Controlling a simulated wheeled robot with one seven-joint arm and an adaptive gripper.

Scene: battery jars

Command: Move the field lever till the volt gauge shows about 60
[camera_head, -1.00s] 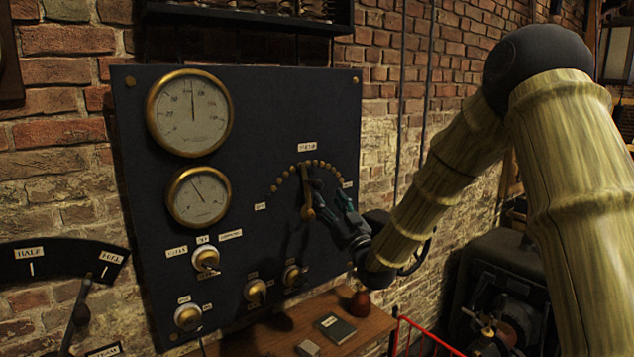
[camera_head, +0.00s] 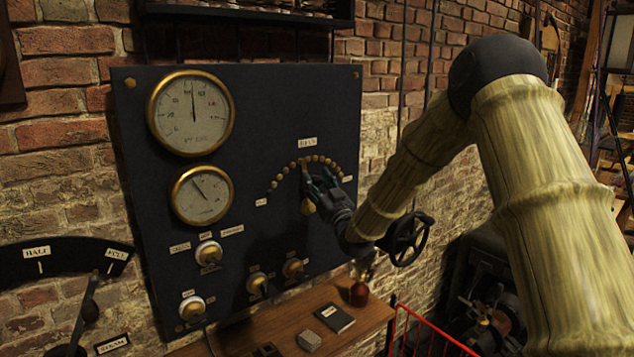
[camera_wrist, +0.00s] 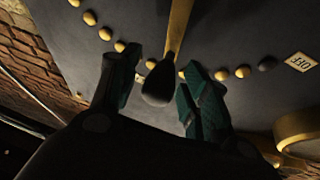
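The field lever (camera_head: 307,205) is a brass arm on the dark panel, standing almost upright below an arc of brass studs. In the wrist view its brass arm (camera_wrist: 178,28) ends in a dark knob (camera_wrist: 158,84). My gripper (camera_head: 319,183) is at the lever. In the wrist view my gripper (camera_wrist: 160,95) has its green-padded fingers apart, one on each side of the knob, with gaps showing. Two brass-rimmed gauges hang at the panel's left. The large upper one (camera_head: 191,112) has its needle nearly upright; the smaller lower one (camera_head: 202,196) points up-left. Their lettering is too small to read surely.
Several knob switches, one of them here (camera_head: 208,253), sit low on the panel (camera_head: 270,110). A wooden shelf (camera_head: 375,312) below holds a dark book (camera_head: 334,318) and a reddish bottle (camera_head: 359,293). A handwheel (camera_head: 408,240) is right of the panel.

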